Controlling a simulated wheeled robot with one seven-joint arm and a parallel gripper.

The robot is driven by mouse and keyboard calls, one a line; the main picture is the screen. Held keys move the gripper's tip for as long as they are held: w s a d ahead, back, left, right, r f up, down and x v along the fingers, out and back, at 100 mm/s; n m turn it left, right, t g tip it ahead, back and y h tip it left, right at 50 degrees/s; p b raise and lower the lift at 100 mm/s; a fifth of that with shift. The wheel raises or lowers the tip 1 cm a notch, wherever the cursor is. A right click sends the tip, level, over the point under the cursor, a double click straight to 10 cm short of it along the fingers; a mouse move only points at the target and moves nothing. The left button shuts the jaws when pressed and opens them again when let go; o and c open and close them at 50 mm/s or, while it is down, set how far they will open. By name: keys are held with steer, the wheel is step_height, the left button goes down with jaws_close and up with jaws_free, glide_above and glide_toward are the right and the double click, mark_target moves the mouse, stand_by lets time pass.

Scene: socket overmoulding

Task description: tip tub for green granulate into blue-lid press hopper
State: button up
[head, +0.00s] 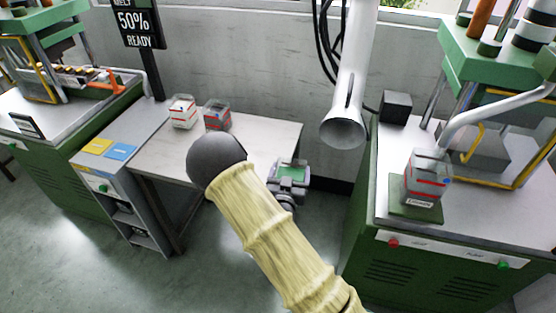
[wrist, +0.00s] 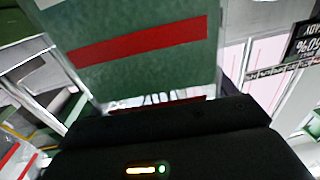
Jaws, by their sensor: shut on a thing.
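The tub of green granulate (head: 293,168) is seen from above in the head view, close to the right end of the grey table. It looks upright there. My gripper (head: 289,186) is shut on it. In the wrist view the tub's green side with a red band (wrist: 140,45) fills the top middle, close to the black gripper body (wrist: 170,130). The fingertips are hidden there. A flat blue square (head: 120,151), which looks like a lid, lies on the grey cabinet at left, beside a yellow one (head: 97,146). I cannot tell whether it covers the hopper.
Two clear tubs with red bands (head: 183,111) (head: 217,115) stand on the grey table (head: 265,133). Another clear tub (head: 426,175) stands on a green pad on the right press bench. A white extraction pipe (head: 350,90) hangs above the gap. A 50% READY sign (head: 135,22) stands behind the cabinet.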

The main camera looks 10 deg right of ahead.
steer(key=s+d+f, duration=0.2)
steer(key=d+f, duration=0.2)
steer(key=shift+s+d+f, duration=0.15)
steer(key=shift+s+d, duration=0.05)
steer(key=shift+s, duration=0.2)
stand_by(0.4)
